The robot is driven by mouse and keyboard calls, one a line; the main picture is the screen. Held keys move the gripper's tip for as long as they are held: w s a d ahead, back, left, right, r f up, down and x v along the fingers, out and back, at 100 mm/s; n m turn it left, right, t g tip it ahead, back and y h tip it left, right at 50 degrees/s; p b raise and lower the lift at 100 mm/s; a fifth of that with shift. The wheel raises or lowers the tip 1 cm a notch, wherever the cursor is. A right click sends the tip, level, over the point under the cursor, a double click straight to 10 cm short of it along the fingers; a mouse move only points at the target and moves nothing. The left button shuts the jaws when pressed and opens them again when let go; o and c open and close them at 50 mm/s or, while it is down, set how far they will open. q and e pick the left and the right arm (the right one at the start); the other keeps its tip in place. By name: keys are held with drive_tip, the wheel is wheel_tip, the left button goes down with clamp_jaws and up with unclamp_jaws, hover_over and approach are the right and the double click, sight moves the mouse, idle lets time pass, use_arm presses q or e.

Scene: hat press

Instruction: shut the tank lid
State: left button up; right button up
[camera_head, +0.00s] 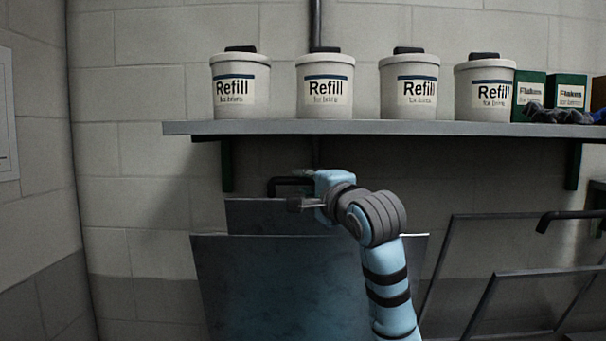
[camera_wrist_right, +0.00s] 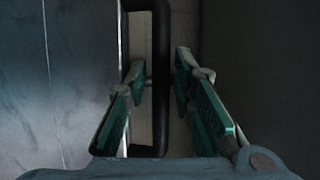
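The tank lid (camera_head: 270,217) appears as a dark flat panel standing raised behind a larger bluish panel (camera_head: 280,285). A black bar handle (camera_head: 290,181) is at its top edge, partly hidden by my right gripper. My right gripper (camera_head: 303,188) is at this handle. In the right wrist view the handle (camera_wrist_right: 161,75) runs upright between the two green-padded fingers (camera_wrist_right: 160,85). The fingers are spread with visible gaps to the bar, so the gripper looks open around it. The lid's lower part is hidden. My left gripper is out of view.
A shelf (camera_head: 380,127) above the arm holds several white Refill tubs (camera_head: 325,88), green Flakes boxes (camera_head: 569,93) and a dark bundle (camera_head: 560,115). At right stand tilted, framed clear panels (camera_head: 480,270) with another black handle (camera_head: 570,214). A wall closes the back.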

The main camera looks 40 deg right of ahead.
drive_tip(key=shift+x, duration=0.95)
drive_tip(key=shift+w+d, duration=0.15)
drive_tip(key=shift+w, duration=0.3)
drive_tip(key=shift+s+r, duration=0.1)
drive_tip(key=shift+s, duration=0.2)
drive_tip(key=shift+c, duration=0.3)
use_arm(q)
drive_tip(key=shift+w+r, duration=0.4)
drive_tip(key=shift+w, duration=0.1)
use_arm(e)
drive_tip(key=shift+w, duration=0.15)
clamp_jaws()
